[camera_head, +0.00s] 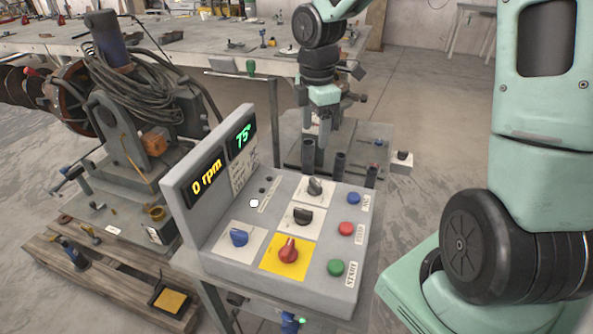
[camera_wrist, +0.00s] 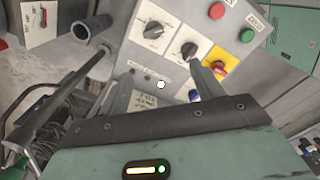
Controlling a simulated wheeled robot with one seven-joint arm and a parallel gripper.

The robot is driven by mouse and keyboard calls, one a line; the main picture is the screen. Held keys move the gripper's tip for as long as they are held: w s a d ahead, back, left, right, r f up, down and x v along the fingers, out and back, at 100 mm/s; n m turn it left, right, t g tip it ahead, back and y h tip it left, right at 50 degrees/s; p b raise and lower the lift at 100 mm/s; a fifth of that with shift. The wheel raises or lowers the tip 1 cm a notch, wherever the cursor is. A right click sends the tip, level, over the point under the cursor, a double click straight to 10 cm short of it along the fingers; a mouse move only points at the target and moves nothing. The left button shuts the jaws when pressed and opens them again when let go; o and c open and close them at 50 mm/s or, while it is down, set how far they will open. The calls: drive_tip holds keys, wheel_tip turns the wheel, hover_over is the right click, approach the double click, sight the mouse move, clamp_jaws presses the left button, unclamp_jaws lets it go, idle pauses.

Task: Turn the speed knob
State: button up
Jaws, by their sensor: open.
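The grey control panel (camera_head: 225,262) carries several knobs; their labels are too small to tell which is the speed knob. A blue knob (camera_head: 238,237) sits on a white plate below the "0 rpm" display (camera_head: 207,177). A red knob (camera_head: 288,251) is on a yellow plate. A black knob (camera_head: 302,215) and a grey-black knob (camera_head: 314,187) are behind it. My gripper (camera_head: 319,140) is open and empty above the panel's far edge, apart from the knobs. In the wrist view, my gripper (camera_wrist: 150,60) shows its fingers spread, with the dark knobs (camera_wrist: 153,30) beyond them.
Blue (camera_head: 353,198), red (camera_head: 346,229) and green (camera_head: 336,267) buttons line the panel's right side. Dark upright tubes (camera_head: 340,162) stand behind it. The upright display housing (camera_head: 187,215) and a cable-draped machine (camera_head: 120,105) are at left. Space above the knobs is clear.

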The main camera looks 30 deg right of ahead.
sight(315, 182)
drive_tip(key=shift+n, duration=0.4)
drive_tip(key=f, duration=0.5)
drive_tip(key=d+f, duration=0.1)
drive_tip(key=f, duration=0.5)
drive_tip(key=w+f, duration=0.1)
drive_tip(key=f, duration=0.4)
drive_tip(key=shift+d+f, duration=0.35)
drive_tip(key=c, duration=1)
